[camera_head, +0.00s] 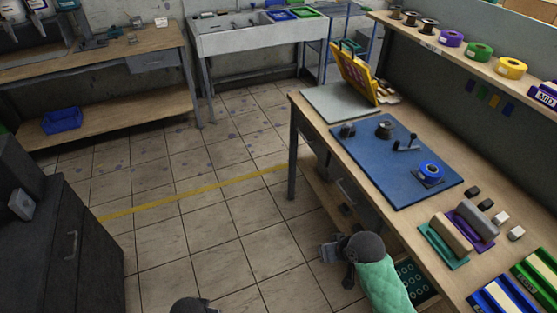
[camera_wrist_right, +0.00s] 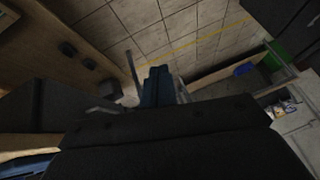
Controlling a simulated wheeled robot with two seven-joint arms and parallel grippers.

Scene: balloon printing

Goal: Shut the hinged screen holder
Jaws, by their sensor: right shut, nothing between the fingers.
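The hinged screen holder (camera_head: 357,74) is a yellow frame with a green handle on top. It stands raised and tilted on the far end of the workbench, over a grey base plate (camera_head: 325,101). My right gripper (camera_head: 326,251) is low in front of the bench's near side, well away from the holder. It is shut and empty. Its dark fingers also show in the right wrist view (camera_wrist_right: 158,84), where the holder does not appear. A dark part of my left arm shows at the bottom edge of the head view, but its gripper is out of frame.
The tiled floor (camera_head: 190,235) left of the bench is clear. A dark cabinet (camera_head: 70,245) stands at left.

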